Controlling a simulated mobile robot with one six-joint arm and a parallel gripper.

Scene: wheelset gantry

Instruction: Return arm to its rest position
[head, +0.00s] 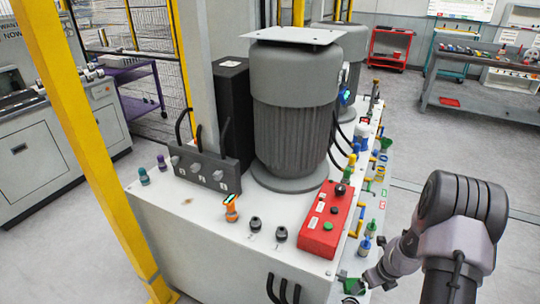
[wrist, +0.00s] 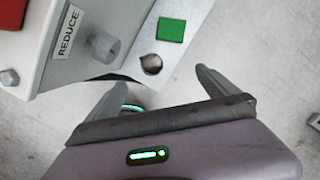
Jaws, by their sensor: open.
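My arm (head: 405,250) reaches in from the lower right of the head view, bent beside the right side of the white machine cabinet (head: 180,230). In the wrist view my gripper (wrist: 160,80) has its two grey fingers spread apart with nothing between them. Past the fingertips are a round metal knob (wrist: 151,64) and a green square (wrist: 171,29) on a light grey panel. A grey knob beside a label reading REDUCE (wrist: 68,31) is at the upper left. In the head view the fingers are too small to make out.
A large grey motor (head: 292,110) stands on the cabinet, with a red control box (head: 325,220) in front. Valves and handles line the cabinet's right edge, close to my arm. A yellow post (head: 95,140) stands at left. Grey floor (head: 480,160) is clear at right, before a workbench (head: 475,95).

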